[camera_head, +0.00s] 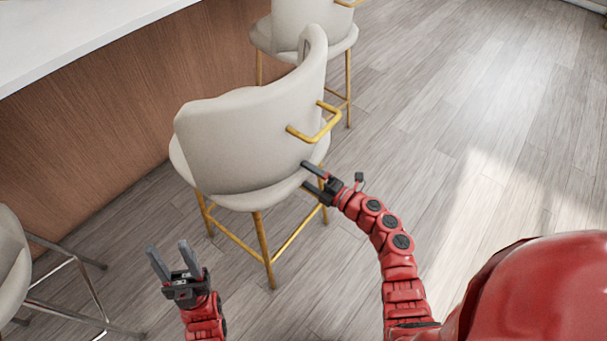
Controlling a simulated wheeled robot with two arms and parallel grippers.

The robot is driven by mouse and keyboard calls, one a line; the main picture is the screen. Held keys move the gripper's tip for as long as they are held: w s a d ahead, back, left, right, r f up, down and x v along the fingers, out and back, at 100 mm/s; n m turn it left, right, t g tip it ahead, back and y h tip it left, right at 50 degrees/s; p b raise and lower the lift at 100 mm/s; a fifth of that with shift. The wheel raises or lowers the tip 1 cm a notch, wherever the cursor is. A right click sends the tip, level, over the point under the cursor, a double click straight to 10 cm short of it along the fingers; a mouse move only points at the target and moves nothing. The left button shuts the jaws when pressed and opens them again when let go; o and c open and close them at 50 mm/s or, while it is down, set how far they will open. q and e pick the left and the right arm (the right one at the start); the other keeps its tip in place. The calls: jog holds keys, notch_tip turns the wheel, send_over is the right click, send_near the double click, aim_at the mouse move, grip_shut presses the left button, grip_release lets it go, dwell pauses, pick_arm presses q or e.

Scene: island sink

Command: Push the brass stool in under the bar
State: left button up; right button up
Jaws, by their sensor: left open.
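The brass stool (245,140) stands in the middle of the view, with a cream upholstered seat and back, brass legs and a brass handle bar on the back. It stands upright beside the bar (95,130), which has a wood-panelled side and a white top. My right gripper (308,176) is at the right rear of the seat, its two fingers apart; I cannot tell whether they touch the stool. My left gripper (168,246) is open and empty, in front of the stool's left legs and apart from it.
A second cream stool with brass legs (310,25) stands farther along the bar. A stool with chrome legs (75,285) is partly in view at the left edge. The wood floor (470,120) to the right is clear.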

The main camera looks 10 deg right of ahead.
jog(key=shift+w+a, duration=0.4)
jog(key=shift+w, duration=0.1)
jog(key=shift+f, duration=0.1)
grip_shut()
jog(key=shift+s+f, duration=0.1)
jog(key=shift+f, duration=0.1)
